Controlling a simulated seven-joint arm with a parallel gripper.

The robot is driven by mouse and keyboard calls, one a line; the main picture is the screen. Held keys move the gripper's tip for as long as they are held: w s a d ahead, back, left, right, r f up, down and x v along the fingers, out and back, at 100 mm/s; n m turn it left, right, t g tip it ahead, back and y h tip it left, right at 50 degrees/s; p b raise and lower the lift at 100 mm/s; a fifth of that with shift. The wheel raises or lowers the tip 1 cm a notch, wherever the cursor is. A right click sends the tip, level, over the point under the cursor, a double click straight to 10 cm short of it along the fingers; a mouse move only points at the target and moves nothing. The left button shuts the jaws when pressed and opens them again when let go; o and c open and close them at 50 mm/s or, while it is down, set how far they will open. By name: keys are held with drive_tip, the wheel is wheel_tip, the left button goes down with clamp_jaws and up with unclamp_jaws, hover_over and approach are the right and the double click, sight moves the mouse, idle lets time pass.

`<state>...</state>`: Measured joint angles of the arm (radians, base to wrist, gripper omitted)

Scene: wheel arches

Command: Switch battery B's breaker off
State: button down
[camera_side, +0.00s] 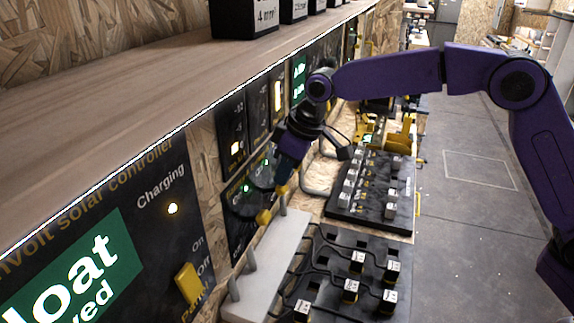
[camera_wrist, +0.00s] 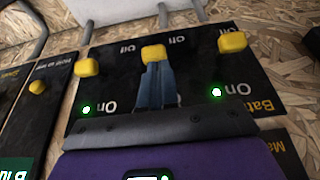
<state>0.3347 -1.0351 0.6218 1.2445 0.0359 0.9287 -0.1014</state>
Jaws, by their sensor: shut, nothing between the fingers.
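A black breaker panel (camera_wrist: 200,65) with "On" and "Off" markings and part of a label reading "Batt" fills the middle of the wrist view. It carries three yellow levers: left (camera_wrist: 87,67), middle (camera_wrist: 153,53) and right (camera_wrist: 232,42). Green lights glow near the left and right ones. No letter B is readable. My gripper (camera_wrist: 155,68) is shut and empty, its blue fingertips at the middle lever, on its "On" side; I cannot tell whether they touch. In the side view my gripper (camera_side: 284,178) points down at this panel, beside a yellow lever (camera_side: 264,217).
A neighbouring panel with a yellow knob (camera_wrist: 37,87) lies left in the wrist view. In the side view, a solar controller panel (camera_side: 150,230) is at left, a pale bar (camera_side: 270,260) runs below the breakers, and a black terminal board (camera_side: 370,190) stands right.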

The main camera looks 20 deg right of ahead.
drive_tip(key=shift+d, duration=0.1)
idle(0.3)
drive_tip(key=shift+s+f, duration=0.1)
drive_tip(key=shift+s, duration=0.05)
drive_tip(key=shift+s+d+f+t+y, duration=0.3)
drive_tip(key=shift+d+f+t+y, duration=0.1)
drive_tip(key=shift+t+y, duration=0.3)
drive_tip(key=shift+s+d+f+t+y, duration=0.2)
drive_tip(key=shift+f+t+y, duration=0.15)
drive_tip(key=shift+t+y, duration=0.05)
drive_tip(key=f, duration=0.2)
drive_tip(key=s+d, duration=0.1)
drive_tip(key=shift+f, duration=0.4)
drive_tip(key=shift+r, duration=0.15)
drive_tip(key=shift+r, duration=0.65)
